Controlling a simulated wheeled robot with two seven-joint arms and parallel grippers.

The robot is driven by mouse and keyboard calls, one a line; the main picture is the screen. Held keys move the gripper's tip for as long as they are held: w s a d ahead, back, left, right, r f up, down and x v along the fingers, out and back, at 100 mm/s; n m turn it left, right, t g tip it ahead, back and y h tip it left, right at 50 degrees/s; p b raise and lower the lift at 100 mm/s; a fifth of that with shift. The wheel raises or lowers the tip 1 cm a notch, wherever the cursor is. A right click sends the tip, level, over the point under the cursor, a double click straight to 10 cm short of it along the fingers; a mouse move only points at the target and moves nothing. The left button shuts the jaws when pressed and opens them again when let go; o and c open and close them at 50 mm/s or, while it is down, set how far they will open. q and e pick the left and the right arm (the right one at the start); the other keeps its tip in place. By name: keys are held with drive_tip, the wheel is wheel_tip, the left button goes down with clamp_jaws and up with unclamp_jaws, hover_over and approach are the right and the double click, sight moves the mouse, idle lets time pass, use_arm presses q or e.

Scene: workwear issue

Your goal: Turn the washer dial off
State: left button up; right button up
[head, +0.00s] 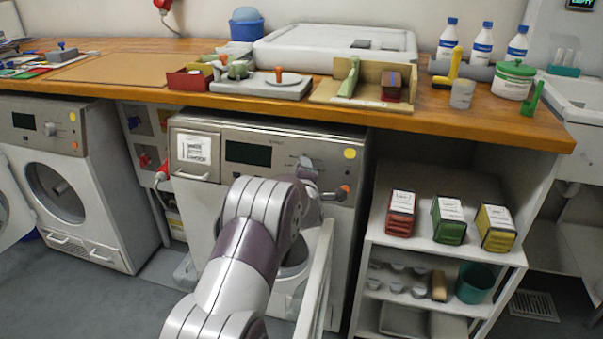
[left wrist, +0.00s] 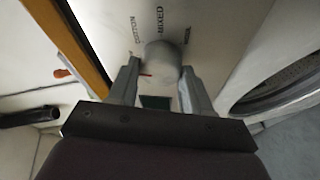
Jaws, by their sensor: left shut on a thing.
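The washer (head: 200,210) stands under the counter in the middle of the head view, with a dark display (head: 248,154) on its panel. In the left wrist view the round grey dial (left wrist: 163,58) sits between the two fingers of my left gripper (left wrist: 160,88), which is shut on it. A small red mark shows on the dial's left side. The printed words COTTON and MIXED show beside it, with a third label blurred. In the head view my left arm hides much of the washer front. My right gripper is not in view.
The washer's white door (head: 318,275) stands open beside my arm. The wooden counter (head: 440,118) overhangs the panel. A shelf unit (head: 447,246) stands to the right, and a second machine (head: 100,190) to the left.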

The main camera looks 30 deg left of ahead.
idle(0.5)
use_arm(q)
drive_tip(key=o, duration=1)
drive_tip(key=shift+o, duration=0.2)
drive_tip(key=p+v, duration=0.2)
drive_tip(key=v, duration=1)
drive_tip(key=shift+s+d, duration=0.25)
drive_tip(key=shift+d, duration=0.05)
drive_tip(key=shift+r, duration=0.1)
